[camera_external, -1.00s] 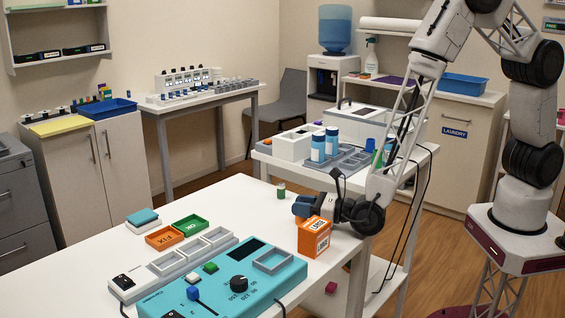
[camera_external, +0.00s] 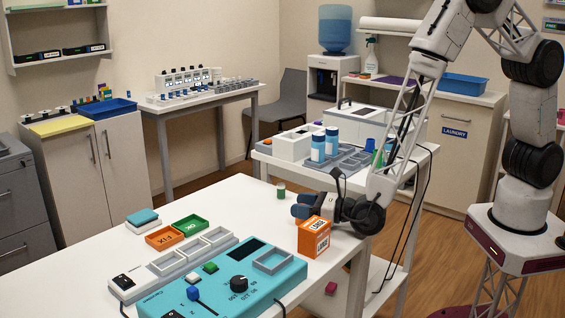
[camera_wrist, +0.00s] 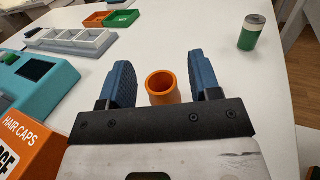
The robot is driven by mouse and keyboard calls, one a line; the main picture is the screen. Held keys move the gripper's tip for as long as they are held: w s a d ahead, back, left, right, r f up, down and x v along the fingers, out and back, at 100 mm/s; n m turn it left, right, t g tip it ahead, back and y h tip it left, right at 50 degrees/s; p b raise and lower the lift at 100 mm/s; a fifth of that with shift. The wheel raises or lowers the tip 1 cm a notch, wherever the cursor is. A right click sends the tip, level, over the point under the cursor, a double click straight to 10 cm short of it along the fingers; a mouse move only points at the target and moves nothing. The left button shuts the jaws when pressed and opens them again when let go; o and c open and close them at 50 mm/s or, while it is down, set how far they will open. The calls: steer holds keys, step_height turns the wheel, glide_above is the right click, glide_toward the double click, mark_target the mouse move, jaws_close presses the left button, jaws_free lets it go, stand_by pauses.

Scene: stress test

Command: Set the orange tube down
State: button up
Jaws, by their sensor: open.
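An orange tube (camera_wrist: 163,88) shows in the wrist view, with its round open end up. It is between the two blue fingers of my gripper (camera_wrist: 165,82), with a gap on each side. My gripper is open. The tube appears to stand on the white table (camera_wrist: 230,100); its lower part is hidden by my gripper. In the external view my gripper (camera_external: 299,204) is low over the table, behind an orange and white box (camera_external: 314,238). I cannot make out the tube in that view.
The hair caps box (camera_wrist: 28,145) is close at the left of my gripper. A green tube with a grey cap (camera_wrist: 251,33) stands at the upper right. Orange (camera_external: 164,238) and green (camera_external: 190,225) trays, grey trays and a teal panel (camera_external: 222,283) lie left and in front. The table between is clear.

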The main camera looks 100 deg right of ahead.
steer(key=v, duration=1.2)
steer(key=shift+f, duration=0.1)
stand_by(0.5)
steer(key=shift+d+r+m+h, duration=0.3)
steer(key=shift+d+r, duration=0.1)
steer(key=shift+d, duration=0.05)
steer(key=s+d+r+m+g+h, duration=0.5)
steer(key=s+d+r+m+g, duration=0.9)
steer(key=d+r+m, duration=0.35)
steer(key=s+a+r+m+y, duration=0.1)
steer(key=s+r+m+y, duration=0.2)
steer(key=s, duration=0.5)
steer(key=s+a+r+m+y, duration=0.1)
steer(key=s+r+m+y, duration=0.2)
steer(key=s+m+y, duration=0.2)
steer(key=s+a+r+m+y, duration=0.2)
steer(key=s+r+m+y, duration=0.2)
steer(key=s, duration=0.6)
steer(key=shift+s+m, duration=0.3)
steer(key=shift+m, duration=0.55)
